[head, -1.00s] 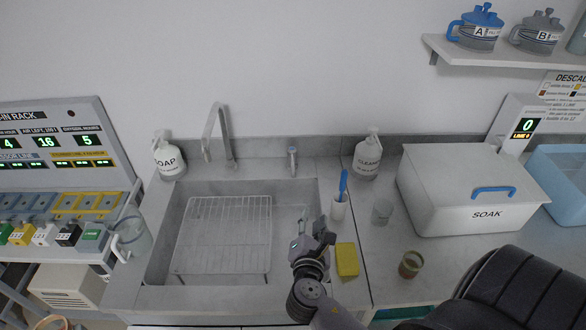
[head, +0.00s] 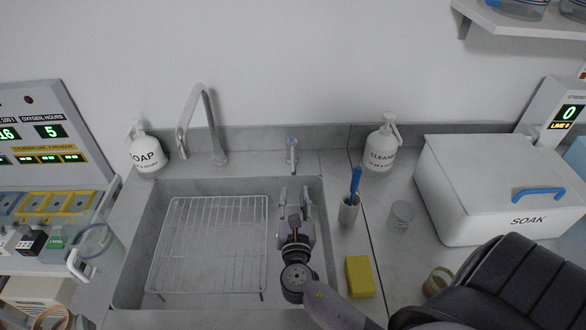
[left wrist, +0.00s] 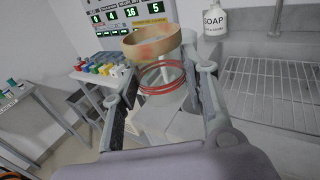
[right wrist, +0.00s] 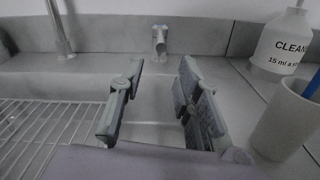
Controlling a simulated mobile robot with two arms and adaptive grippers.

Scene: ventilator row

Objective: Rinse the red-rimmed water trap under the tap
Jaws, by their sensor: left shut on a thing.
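The water trap (left wrist: 163,78), a clear cup with red rings and a tan band at its upper end, sits between the fingers of my left gripper (left wrist: 160,82), which is shut on it. In the head view only a tan ring (head: 50,318) shows at the bottom left edge, apparently that trap. The tap (head: 207,122) arches over the back of the sink (head: 285,270). A small blue-marked tap lever (head: 292,152) stands to its right. My right gripper (head: 295,195) is open and empty over the sink's right side, fingers pointing toward the lever, which also shows in the right wrist view (right wrist: 160,40).
A wire rack (head: 215,245) fills the sink's left part. Soap (head: 146,152) and cleaner (head: 381,150) bottles stand behind. A brush holder (head: 348,212), glass (head: 401,215), yellow sponge (head: 360,277) and SOAK box (head: 480,200) are at right. A clear jar (head: 98,245) is at left.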

